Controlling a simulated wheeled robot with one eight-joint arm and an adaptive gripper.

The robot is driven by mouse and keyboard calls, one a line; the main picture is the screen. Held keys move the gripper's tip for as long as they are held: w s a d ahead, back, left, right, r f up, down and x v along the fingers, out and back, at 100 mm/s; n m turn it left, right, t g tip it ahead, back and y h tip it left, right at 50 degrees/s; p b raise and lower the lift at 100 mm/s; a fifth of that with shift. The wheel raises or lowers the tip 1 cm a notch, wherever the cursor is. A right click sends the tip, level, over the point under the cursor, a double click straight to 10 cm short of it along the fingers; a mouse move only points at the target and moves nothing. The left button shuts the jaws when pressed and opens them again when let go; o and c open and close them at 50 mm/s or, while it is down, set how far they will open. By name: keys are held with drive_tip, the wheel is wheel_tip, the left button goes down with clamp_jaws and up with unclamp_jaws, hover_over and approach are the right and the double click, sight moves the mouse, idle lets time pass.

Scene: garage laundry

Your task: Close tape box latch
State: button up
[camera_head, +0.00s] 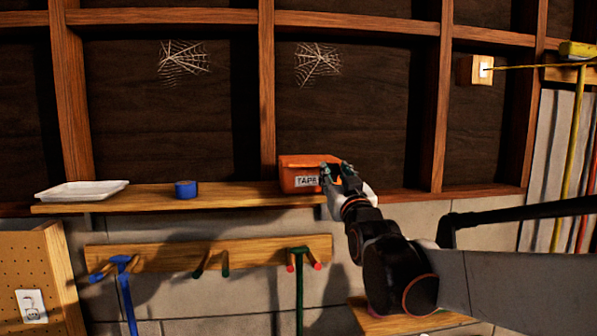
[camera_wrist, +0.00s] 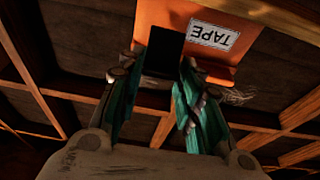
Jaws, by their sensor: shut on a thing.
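The orange tape box (camera_head: 299,175) with a white TAPE label sits at the right end of the wooden shelf. It also shows upside down at the top of the wrist view (camera_wrist: 236,72). The lid looks down on the box, but I cannot tell if it is fully closed. A black latch piece (camera_wrist: 164,48) on the box front lies between my fingertips in the wrist view. My gripper (camera_head: 337,173) is at the box's front right, its teal fingers shut on the latch (camera_wrist: 162,65). The fingers hide part of the box and the latch's hold.
The wooden shelf (camera_head: 240,192) also holds a blue tape roll (camera_head: 186,189) and a white tray (camera_head: 82,190) to the left. Below is a peg rail (camera_head: 230,254) with hanging tools. Wooden studs and a dark wall stand behind. The shelf between roll and box is clear.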

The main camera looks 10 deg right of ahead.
drive_tip(key=shift+w+r+g+p, duration=0.25)
drive_tip(key=shift+r+g+p, duration=0.5)
drive_tip(key=shift+g+p, duration=0.2)
drive_tip(key=shift+w+g+p, duration=0.25)
drive_tip(key=shift+g+p, duration=0.3)
drive_tip(key=shift+g, duration=0.1)
drive_tip(key=o, duration=1.1)
drive_tip(key=shift+w+f, duration=0.1)
drive_tip(key=shift+c, duration=0.2)
drive_tip(key=shift+s, duration=0.25)
drive_tip(key=s, duration=1.1)
drive_tip(key=shift+s, duration=0.3)
